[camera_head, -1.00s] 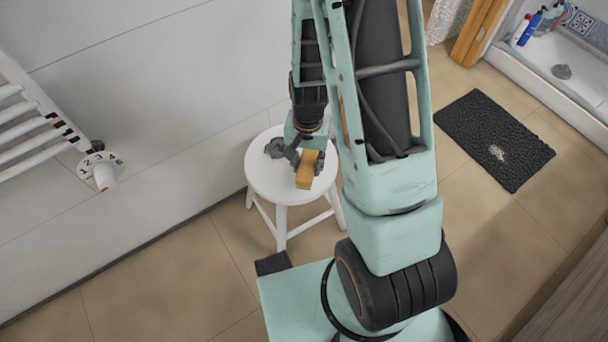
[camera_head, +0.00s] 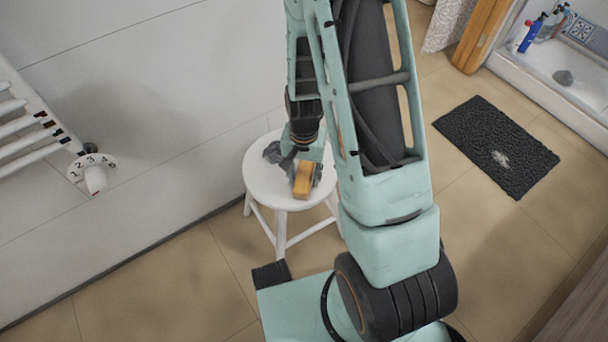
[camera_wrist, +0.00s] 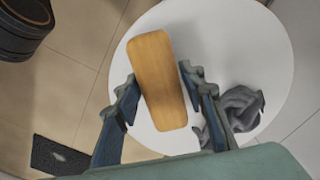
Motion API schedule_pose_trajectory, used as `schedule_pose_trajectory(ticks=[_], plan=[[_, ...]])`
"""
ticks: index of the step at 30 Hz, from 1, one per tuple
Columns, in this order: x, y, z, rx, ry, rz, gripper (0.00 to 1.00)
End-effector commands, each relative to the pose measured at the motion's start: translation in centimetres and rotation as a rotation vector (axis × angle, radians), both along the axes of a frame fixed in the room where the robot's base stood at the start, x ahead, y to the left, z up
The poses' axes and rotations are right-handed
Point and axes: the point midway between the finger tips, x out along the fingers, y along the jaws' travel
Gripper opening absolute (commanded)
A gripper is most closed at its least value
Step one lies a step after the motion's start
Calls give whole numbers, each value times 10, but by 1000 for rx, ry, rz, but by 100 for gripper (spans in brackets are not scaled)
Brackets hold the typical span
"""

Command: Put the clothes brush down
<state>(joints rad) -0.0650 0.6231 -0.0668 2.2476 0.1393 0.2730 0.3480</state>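The clothes brush shows as an orange-brown wooden block (camera_head: 302,181) over the seat of a white round stool (camera_head: 266,195). In the wrist view, the brush (camera_wrist: 157,80) lies lengthwise between the two fingers of my gripper (camera_wrist: 160,80). The fingertips sit close against its two long sides near the middle, and the gripper looks shut on it. The bristles are hidden underneath. I cannot tell whether the brush touches the seat. My gripper also shows in the head view (camera_head: 305,168), partly hidden by my arm.
A crumpled dark grey thing (camera_wrist: 238,108) lies on the stool, close beside the right finger. A white wall stands behind the stool, with a towel radiator (camera_head: 30,125) at left. A dark mat (camera_head: 495,146) lies on the floor at right, near a shower tray (camera_head: 560,85).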

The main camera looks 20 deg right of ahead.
Motion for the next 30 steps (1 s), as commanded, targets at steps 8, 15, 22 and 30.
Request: schedule_pose_trajectory(ticks=[8,15,22,30], plan=[[0,0,0,0,0,0,49],[1,0,15,0,-3,1,49],[1,0,65,0,-4,1,49],[1,0,112,0,-2,0,49]])
